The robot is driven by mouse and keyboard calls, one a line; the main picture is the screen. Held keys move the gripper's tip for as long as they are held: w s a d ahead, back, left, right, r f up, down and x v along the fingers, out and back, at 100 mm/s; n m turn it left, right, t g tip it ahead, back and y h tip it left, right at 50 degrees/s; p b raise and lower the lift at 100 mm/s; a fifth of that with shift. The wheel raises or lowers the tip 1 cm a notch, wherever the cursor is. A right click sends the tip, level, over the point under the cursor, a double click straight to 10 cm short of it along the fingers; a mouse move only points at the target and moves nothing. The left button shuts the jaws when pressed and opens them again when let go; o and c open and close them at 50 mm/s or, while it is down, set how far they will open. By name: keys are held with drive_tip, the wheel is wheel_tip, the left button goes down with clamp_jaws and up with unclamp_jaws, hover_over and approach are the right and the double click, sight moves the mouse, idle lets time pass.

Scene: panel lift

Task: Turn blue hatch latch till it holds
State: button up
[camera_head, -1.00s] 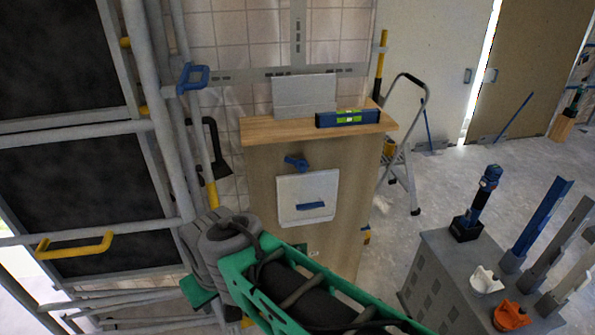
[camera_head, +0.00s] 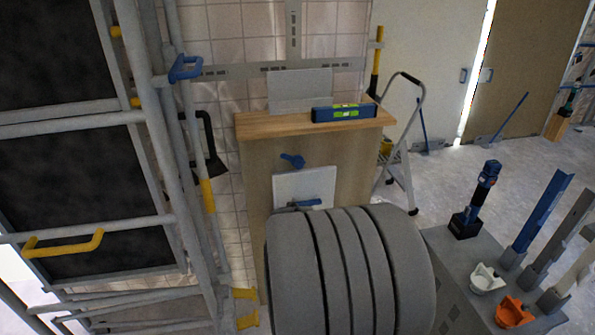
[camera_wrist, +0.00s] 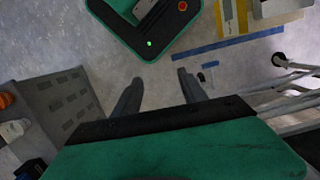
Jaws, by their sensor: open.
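The blue latch (camera_head: 292,160) is on the front of a wooden cabinet (camera_head: 258,185), just above the white hatch panel (camera_head: 290,187). The latch lies slanted, and its free end points a little down to the right. A large grey link of my arm hides the panel's lower part. My gripper (camera_wrist: 158,80) shows only in the wrist view. Its two fingers are apart and empty, over the floor. The latch and hatch are not in the wrist view.
A blue level (camera_head: 344,113) lies on the cabinet top. Scaffolding (camera_head: 160,110) stands at left, a stepladder (camera_head: 402,160) to the right. A grey workbench (camera_head: 455,262) at lower right bears tools and an orange piece (camera_head: 513,312). Open floor lies behind it.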

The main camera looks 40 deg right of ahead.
wheel_tip(320, 180, down, 6)
drive_tip(key=s+d+m+y, duration=0.1)
drive_tip(key=d, duration=0.2)
drive_tip(key=m+t+h+b, duration=0.1)
drive_tip(key=m+t+h, duration=1)
drive_tip(key=m+t, duration=0.9)
approach(299, 166)
drive_tip(key=w+d+r+m+g, duration=0.1)
drive_tip(key=w+r+m+g, duration=0.1)
drive_tip(key=w+m+g, duration=0.1)
drive_tip(key=shift+n, duration=0.3)
drive_tip(key=p+x, duration=0.1)
drive_tip(key=x, duration=0.7)
drive_tip(key=shift+r, duration=0.2)
